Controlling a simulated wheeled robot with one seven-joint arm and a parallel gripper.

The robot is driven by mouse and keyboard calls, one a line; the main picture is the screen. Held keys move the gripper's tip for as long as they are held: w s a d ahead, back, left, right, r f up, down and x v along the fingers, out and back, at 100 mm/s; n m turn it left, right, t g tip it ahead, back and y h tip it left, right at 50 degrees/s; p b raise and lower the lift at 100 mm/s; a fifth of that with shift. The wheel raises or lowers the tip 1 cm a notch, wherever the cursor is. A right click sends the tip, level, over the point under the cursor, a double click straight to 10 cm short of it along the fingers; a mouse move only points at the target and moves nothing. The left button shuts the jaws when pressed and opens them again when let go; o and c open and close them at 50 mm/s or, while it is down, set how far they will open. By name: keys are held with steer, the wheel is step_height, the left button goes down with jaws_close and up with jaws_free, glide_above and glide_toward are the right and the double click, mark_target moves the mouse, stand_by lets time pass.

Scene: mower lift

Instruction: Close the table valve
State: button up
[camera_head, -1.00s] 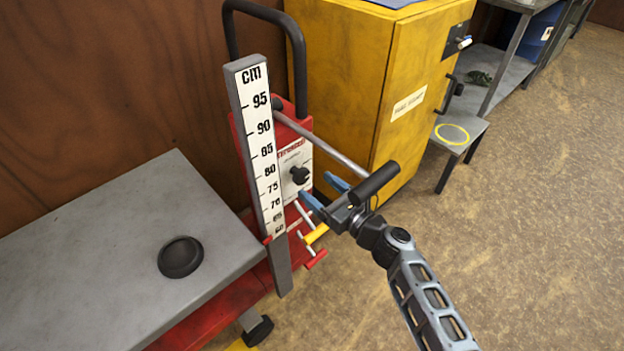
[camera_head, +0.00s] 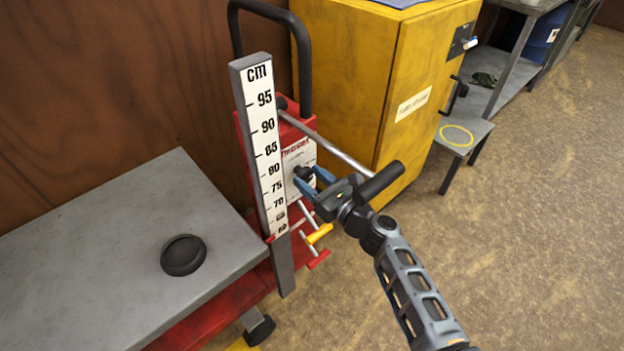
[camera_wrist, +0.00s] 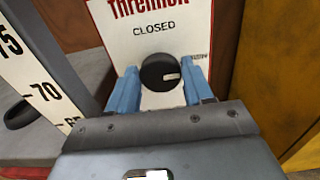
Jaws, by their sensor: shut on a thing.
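The table valve is a black knob (camera_head: 304,173) on the white panel of the red lift column, right of the cm scale. My gripper (camera_head: 309,181) is at the knob, its blue fingers on either side of it. In the wrist view the knob (camera_wrist: 161,73) sits between the fingertips of my gripper (camera_wrist: 160,87), and the fingers are shut on it. The white panel (camera_wrist: 118,40) there reads "CLOSED" above the knob. The lower part of the panel is hidden behind the gripper body.
The cm scale (camera_head: 266,150) stands close left of the gripper. A grey lift table (camera_head: 90,250) with a black round piece (camera_head: 183,255) lies left. A yellow-handled lever (camera_head: 320,234) is below the gripper. A yellow cabinet (camera_head: 345,80) stands behind. Floor at right is open.

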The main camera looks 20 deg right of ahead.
steer(key=c, duration=0.4)
steer(key=shift+f+n+b, duration=0.15)
steer(key=shift+n+b, duration=0.25)
steer(key=shift+b, duration=0.05)
steer(key=n+b, duration=0.2)
steer(key=shift+f+n+b, duration=0.1)
steer(key=shift+n+b, duration=0.2)
steer(key=shift+n, duration=0.1)
steer(key=n+b, duration=0.3)
steer(key=n, duration=0.1)
steer(key=shift+a+f+n+b, duration=0.1)
steer(key=shift+a+n+b, duration=0.05)
steer(key=shift+n+b, duration=0.2)
steer(key=n+b, duration=0.4)
steer(key=n, duration=0.1)
steer(key=n+b, duration=0.3)
steer(key=n, duration=0.1)
steer(key=shift+a+n+b, duration=0.1)
steer(key=shift+n+b, duration=0.15)
steer(key=shift+b, duration=0.05)
